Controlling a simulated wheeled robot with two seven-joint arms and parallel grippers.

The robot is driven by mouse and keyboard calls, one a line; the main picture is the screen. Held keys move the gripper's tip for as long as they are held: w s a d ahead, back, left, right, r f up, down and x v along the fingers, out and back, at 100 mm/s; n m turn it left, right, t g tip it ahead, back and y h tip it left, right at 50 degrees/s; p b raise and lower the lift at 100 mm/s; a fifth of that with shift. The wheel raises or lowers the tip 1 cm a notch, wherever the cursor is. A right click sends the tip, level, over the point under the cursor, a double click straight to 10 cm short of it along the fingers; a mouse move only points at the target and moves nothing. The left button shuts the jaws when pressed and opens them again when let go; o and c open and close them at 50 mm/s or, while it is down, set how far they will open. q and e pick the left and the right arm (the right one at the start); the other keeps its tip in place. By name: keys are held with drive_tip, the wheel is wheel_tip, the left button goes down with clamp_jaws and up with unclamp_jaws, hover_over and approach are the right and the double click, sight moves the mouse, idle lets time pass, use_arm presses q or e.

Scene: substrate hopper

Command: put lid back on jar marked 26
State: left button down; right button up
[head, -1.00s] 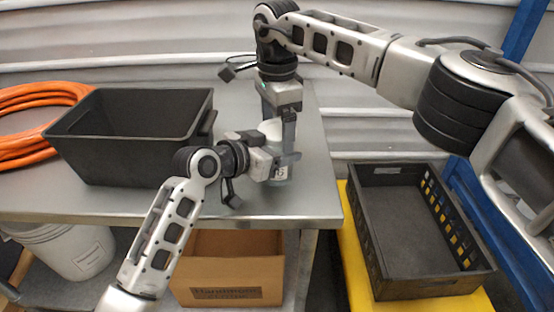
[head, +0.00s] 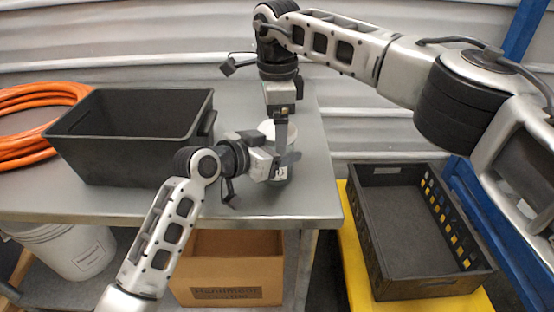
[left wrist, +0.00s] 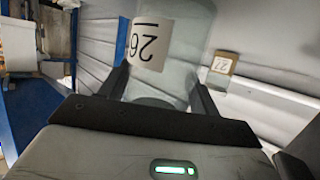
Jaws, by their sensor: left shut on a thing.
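The jar marked 26 (head: 282,172) stands upright near the right end of the metal table, its label facing forward. My left gripper (head: 272,169) is shut around its side. In the left wrist view the jar's label (left wrist: 150,43) shows between the two fingers. My right gripper (head: 281,128) points down from above, right over the jar. A white rounded piece (head: 266,129), which looks like the lid, shows behind its fingers at the jar's top. The right fingers are seen edge-on, so their grip on it and the lid's seating cannot be told.
A black bin (head: 130,135) stands left on the table, with an orange hose (head: 30,90) behind. A label marked 27 (left wrist: 222,65) shows beyond the jar in the left wrist view. A black crate (head: 370,235) is at the right, a cardboard box (head: 225,270) below the table.

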drive_tip(key=shift+r, duration=2.25)
drive_tip(key=shift+c, duration=0.4)
drive_tip(key=shift+r+n, duration=1.6)
drive_tip(key=shift+r, duration=0.15)
drive_tip(key=shift+f, duration=4.05)
